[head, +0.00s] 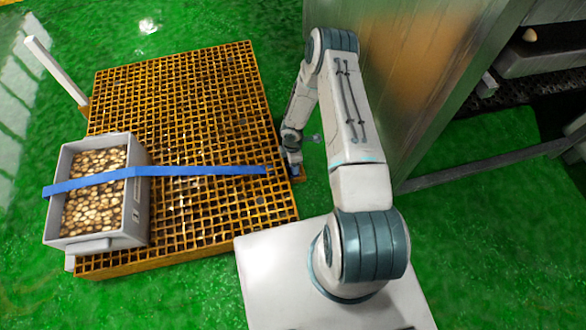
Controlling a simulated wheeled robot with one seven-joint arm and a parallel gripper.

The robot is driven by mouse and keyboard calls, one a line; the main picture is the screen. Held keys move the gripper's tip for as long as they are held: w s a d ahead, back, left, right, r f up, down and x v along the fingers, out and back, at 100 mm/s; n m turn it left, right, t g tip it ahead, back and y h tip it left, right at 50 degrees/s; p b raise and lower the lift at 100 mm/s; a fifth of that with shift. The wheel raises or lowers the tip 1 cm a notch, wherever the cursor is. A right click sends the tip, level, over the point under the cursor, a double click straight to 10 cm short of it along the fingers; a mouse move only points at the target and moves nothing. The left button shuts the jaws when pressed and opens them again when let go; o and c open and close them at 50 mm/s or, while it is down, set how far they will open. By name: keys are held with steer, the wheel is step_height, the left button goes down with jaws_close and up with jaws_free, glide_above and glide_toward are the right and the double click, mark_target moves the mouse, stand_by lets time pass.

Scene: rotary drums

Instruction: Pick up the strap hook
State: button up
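A blue strap (200,170) runs over a grey box (141,200) and stretches right across the orange grating. Its right end (266,170) lies near the grating's right edge. The strap hook cannot be made out clearly; a small dark spot shows at that end. My gripper (293,170) points down at the right edge of the grating, just right of the strap's end. Its fingers are small and partly hidden, so I cannot tell whether they are open or touch anything.
The box is full of brown and cream pieces and sits on the left of the orange grating platform (165,75). A white post (56,70) stands at the back left. A large metal machine (425,80) rises on the right. Green floor (130,300) lies clear around.

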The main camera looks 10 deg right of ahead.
step_height(320, 180, down, 4)
steer(key=shift+r+b, duration=0.2)
steer(key=shift+b, duration=0.4)
steer(key=shift+r, duration=0.1)
steer(key=c, duration=1.1)
steer(key=shift+r, duration=0.1)
